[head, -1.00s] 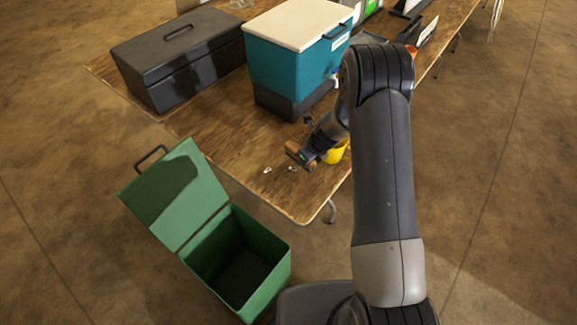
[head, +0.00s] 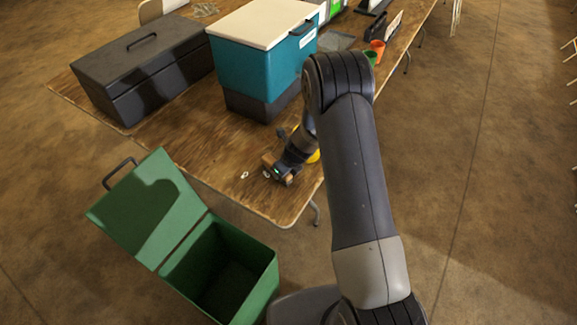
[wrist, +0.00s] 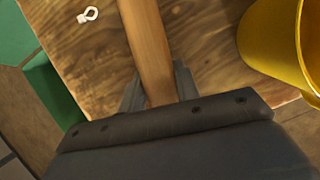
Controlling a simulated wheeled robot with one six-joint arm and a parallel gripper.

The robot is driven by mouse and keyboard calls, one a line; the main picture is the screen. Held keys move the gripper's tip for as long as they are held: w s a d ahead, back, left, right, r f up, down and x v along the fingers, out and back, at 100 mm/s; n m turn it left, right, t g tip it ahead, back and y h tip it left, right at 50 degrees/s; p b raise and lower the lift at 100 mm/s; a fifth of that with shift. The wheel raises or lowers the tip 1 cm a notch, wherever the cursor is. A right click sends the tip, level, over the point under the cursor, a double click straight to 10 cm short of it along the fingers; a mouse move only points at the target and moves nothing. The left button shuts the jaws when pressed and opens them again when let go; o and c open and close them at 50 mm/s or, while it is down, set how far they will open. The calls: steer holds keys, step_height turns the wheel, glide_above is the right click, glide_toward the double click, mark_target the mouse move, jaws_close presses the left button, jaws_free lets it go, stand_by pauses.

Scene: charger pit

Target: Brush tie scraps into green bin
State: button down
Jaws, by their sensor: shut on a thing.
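Two small pale tie scraps lie on the wooden table (head: 215,150) near its front corner: a left scrap (head: 244,175) and a right scrap (head: 266,174). One scrap (wrist: 88,14) shows at the top left of the wrist view. My gripper (head: 276,172) is low over the table, just beside the right scrap. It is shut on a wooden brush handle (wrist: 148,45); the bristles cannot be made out. The green bin (head: 262,285) stands on the floor in front of the table, its lid (head: 150,208) swung open to the left. Its inside is dark.
A yellow cup (wrist: 272,45) stands close to the right of my gripper, partly hidden behind it in the head view. A teal cooler (head: 255,68) and a dark toolbox (head: 145,75) stand farther back. Orange (head: 377,48) and green (head: 371,57) cups are beyond my arm.

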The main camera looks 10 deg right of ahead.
steer(key=s+a+b, duration=0.3)
steer(key=s+a, duration=1)
steer(key=s, duration=0.1)
steer(key=shift+a+r+p, duration=0.2)
steer(key=shift+r+p, duration=2.65)
steer(key=shift+r, duration=0.1)
